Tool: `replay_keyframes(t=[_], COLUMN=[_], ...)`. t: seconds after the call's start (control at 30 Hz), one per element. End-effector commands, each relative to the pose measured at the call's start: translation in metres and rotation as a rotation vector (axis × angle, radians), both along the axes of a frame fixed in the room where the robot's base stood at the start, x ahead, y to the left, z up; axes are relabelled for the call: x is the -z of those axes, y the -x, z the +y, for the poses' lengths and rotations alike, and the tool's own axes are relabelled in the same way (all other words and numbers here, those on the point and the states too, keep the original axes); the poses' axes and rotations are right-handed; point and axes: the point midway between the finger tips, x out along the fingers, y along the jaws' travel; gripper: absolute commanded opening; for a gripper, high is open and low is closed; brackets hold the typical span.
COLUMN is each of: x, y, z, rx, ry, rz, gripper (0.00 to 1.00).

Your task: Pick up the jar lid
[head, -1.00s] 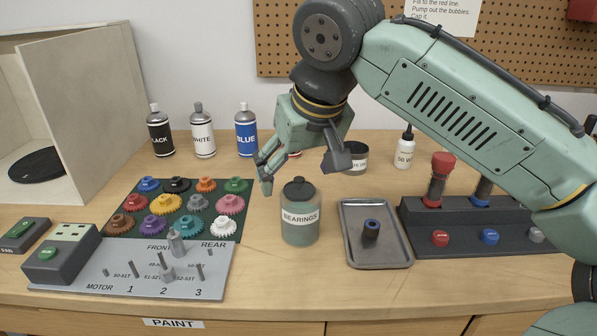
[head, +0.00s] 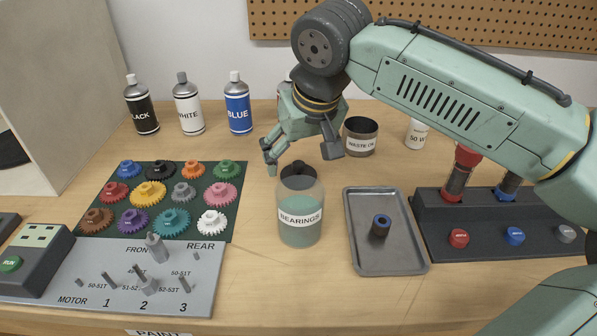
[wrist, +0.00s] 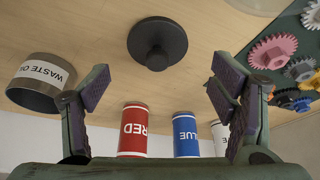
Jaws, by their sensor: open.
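The jar lid is a dark round disc with a knob. In the wrist view the lid (wrist: 157,44) lies knob up on the wooden bench, at the upper middle of the picture. In the head view the lid (head: 293,168) sits behind the glass BEARINGS jar (head: 300,232) and is partly hidden by it. My gripper (head: 300,153) is open and empty above the lid, touching nothing that I can see. In the wrist view the spread fingers of my gripper (wrist: 160,88) stand to either side, with the lid between and beyond them.
A WASTE OIL tin (head: 360,138) stands right of my gripper. Spray cans, including a blue one (head: 238,105), stand at the back. A gear mat (head: 105,225) lies left, a metal tray (head: 385,262) right. The jar stands close in front of the lid.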

Motion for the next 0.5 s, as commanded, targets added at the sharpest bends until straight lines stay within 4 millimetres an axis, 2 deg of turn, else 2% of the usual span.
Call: replay_keyframes(t=[0.23, 0.5], x=[0.032, 0.037], y=[-0.01, -0.012], z=[0.001, 0.002], rx=[0.001, 0.0], ry=[0.002, 0.001], rz=[0.001, 0.0], gripper=[0.79, 0.79])
